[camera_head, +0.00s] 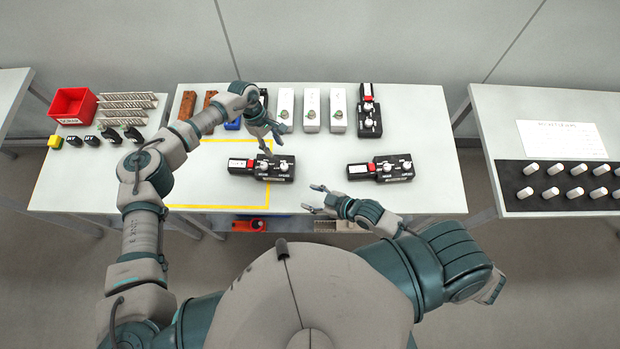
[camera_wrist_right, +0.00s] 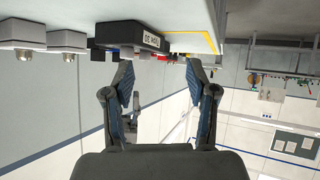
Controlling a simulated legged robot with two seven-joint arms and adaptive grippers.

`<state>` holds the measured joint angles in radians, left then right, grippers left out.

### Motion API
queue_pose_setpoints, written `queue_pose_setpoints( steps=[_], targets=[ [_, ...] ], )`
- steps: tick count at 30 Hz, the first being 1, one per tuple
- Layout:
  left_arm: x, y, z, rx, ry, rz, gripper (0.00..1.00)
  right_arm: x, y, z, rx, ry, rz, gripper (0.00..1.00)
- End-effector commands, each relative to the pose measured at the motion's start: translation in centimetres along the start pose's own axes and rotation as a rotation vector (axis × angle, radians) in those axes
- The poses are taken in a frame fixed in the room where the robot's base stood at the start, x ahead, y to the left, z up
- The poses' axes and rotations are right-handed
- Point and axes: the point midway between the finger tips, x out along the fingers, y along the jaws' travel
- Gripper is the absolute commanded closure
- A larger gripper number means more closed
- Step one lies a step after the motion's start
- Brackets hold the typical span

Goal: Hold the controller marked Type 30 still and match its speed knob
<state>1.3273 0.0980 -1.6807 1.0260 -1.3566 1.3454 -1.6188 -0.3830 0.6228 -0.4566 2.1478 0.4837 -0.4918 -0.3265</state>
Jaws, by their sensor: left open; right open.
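In the right wrist view, a black controller (camera_wrist_right: 112,33) beside yellow tape shows a white label that seems to read Type 30, upside down. A similar controller (camera_head: 381,175) lies to the right, and a third (camera_head: 370,126) stands lengthwise at the back; their markings are too small to read. My left gripper (camera_head: 269,146) is open just behind and above the taped-area controller. My right gripper (camera_head: 314,198) is open and empty at the table's front edge; it also shows in the wrist view (camera_wrist_right: 160,78).
Several white boxes (camera_head: 311,112) with knobs line the back of the table (camera_head: 420,120). A red bin (camera_head: 73,105) and metal strips are at the left. A side table at the right holds a black panel of white knobs (camera_head: 565,184) and a paper sheet (camera_head: 562,140).

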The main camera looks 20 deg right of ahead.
Motion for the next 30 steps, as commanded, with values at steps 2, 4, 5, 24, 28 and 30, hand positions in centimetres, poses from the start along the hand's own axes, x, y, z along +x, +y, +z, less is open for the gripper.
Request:
queue_pose_setpoints(
  steps=[2, 4, 5, 24, 28, 30],
  targets=[
    [0.0, -0.1, 0.0, 0.000, 0.000, 0.001, 0.58, 0.1, 1.7, -2.0, 0.051, 0.070, 0.003, 0.42],
    [-0.1, -0.1, 0.0, 0.001, 0.000, 0.001, 0.58, 0.1, 2.8, -3.4, 0.089, 0.117, 0.004, 0.42],
    [-0.1, -0.1, 0.0, 0.001, 0.000, 0.001, 0.58, 0.1, 3.1, -3.8, 0.102, 0.133, 0.004, 0.42],
    [0.0, -0.1, 0.1, 0.001, 0.001, 0.001, 0.58, 9.9, 4.1, -6.5, 0.137, 0.168, 0.005, 0.42],
    [0.0, -0.1, 0.1, 0.001, 0.001, 0.001, 0.58, 12.6, 4.2, -6.9, 0.136, 0.169, 0.005, 0.42],
    [0.0, -0.1, 0.1, 0.001, 0.001, 0.001, 0.58, 13.8, 4.1, -7.1, 0.137, 0.168, 0.005, 0.42]
  ],
)
